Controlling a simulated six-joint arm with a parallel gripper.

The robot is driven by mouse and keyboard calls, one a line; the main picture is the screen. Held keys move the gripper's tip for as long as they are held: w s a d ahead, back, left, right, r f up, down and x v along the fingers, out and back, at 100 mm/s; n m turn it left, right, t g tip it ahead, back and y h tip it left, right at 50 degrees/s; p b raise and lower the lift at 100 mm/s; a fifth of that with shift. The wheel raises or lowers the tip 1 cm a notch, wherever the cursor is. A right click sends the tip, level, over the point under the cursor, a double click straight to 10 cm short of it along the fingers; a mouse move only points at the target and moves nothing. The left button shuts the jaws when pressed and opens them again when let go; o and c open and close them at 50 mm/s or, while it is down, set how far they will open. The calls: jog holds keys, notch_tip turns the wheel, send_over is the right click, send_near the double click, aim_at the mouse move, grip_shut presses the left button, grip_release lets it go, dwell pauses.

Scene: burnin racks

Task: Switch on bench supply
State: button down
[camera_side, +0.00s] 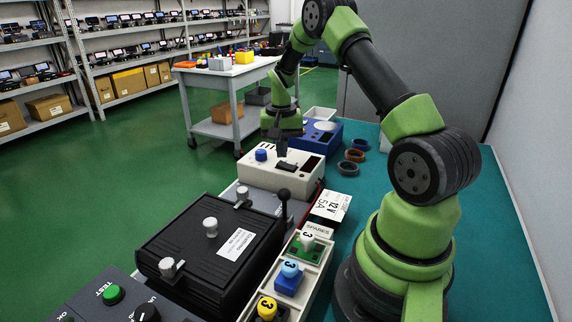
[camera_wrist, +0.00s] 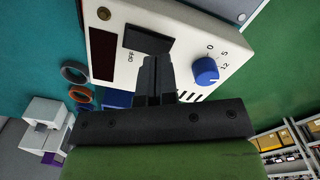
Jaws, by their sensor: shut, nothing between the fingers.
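The bench supply (camera_side: 262,178) is a cream box with a blue knob and a dark display, at the middle of the side view. In the wrist view its cream face (camera_wrist: 115,15) shows a black rocker switch (camera_wrist: 148,39) with "OFF" printed beside it. The blue knob (camera_wrist: 206,70) has the marks 0, 5 and 12 around it. My gripper (camera_side: 282,152) is shut and empty, pointing down over the supply's top. In the wrist view its fingertips (camera_wrist: 157,62) are at the lower edge of the switch and hide part of it. I cannot tell whether they touch.
A black lidded box (camera_side: 185,252) and a lever with a black ball (camera_side: 283,195) stand in front of the supply. A spares tray (camera_side: 312,262) holds numbered modules. Coloured rings (camera_side: 355,155) and a blue box (camera_side: 326,130) lie behind. The teal mat is clear at right.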

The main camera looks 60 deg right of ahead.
aim_at(281, 163)
jog(key=shift+f, duration=1.05)
dwell(0.4)
jog(key=shift+r, duration=3.5)
jog(key=s+a+r+n+t, duration=0.2)
jog(key=a+r+n+t, duration=0.1)
jog(key=a+r, duration=1)
jog(key=s+a+r+n+t+y, duration=0.1)
jog(key=s+a+n+t, duration=0.1)
jog(key=s+a, duration=0.4)
jog(key=s+a+r+n+t+y, duration=0.1)
jog(key=s+a+r+n+t, duration=0.1)
jog(key=s+a, duration=0.4)
jog(key=shift+s+r+n, duration=0.3)
jog(key=shift+s+n, duration=0.2)
jog(key=shift+s, duration=0.5)
